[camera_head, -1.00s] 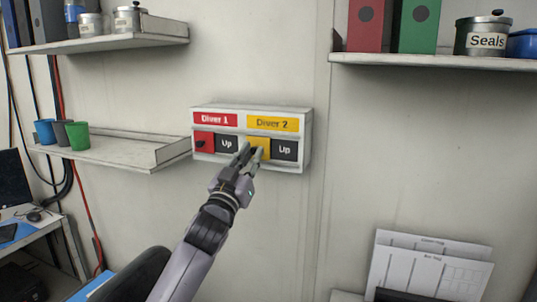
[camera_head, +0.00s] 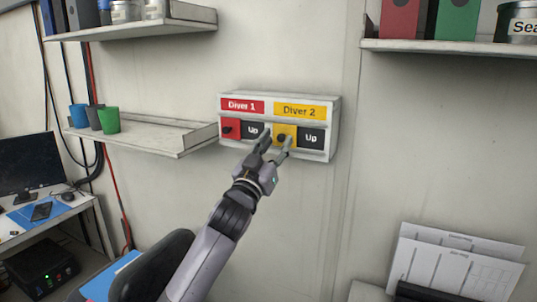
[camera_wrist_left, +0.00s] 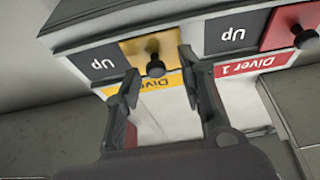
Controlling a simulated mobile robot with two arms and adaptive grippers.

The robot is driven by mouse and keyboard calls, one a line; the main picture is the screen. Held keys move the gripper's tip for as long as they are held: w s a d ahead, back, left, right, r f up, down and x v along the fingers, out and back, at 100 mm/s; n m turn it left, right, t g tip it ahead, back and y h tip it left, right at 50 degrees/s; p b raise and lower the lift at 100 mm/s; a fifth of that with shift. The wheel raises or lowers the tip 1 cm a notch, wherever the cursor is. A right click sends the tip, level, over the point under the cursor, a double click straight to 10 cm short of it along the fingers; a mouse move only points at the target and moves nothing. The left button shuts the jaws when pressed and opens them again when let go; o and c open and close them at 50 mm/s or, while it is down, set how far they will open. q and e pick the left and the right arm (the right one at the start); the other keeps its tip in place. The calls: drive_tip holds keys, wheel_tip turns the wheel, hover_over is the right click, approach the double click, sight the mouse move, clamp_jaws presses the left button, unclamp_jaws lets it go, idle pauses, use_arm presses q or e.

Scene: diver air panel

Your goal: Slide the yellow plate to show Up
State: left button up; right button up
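The white panel (camera_head: 334,112) on the wall has a red Diver 1 label and a yellow Diver 2 label. Under Diver 2, the yellow plate (camera_head: 291,132) with a dark knob (camera_head: 281,138) covers the left part of its slot. A dark "Up" field (camera_head: 311,138) shows to its right. My left gripper (camera_head: 275,143) is open in front of this plate. In the left wrist view, upside down, the knob (camera_wrist_left: 155,67) of the yellow plate (camera_wrist_left: 145,47) appears between the open fingertips (camera_wrist_left: 158,66); contact cannot be told. My right gripper is out of view.
The red plate (camera_head: 232,124) beside its own "Up" field sits close to the left of my gripper. A lower shelf (camera_head: 160,137) with cups juts out left of the panel. Papers (camera_head: 455,265) stand at lower right. The wall below the panel is clear.

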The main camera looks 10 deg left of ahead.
use_arm(q)
drive_tip(key=v, duration=1.1)
drive_tip(key=shift+s+a, duration=0.15)
drive_tip(key=shift+s, duration=0.1)
drive_tip(key=shift+f, duration=0.25)
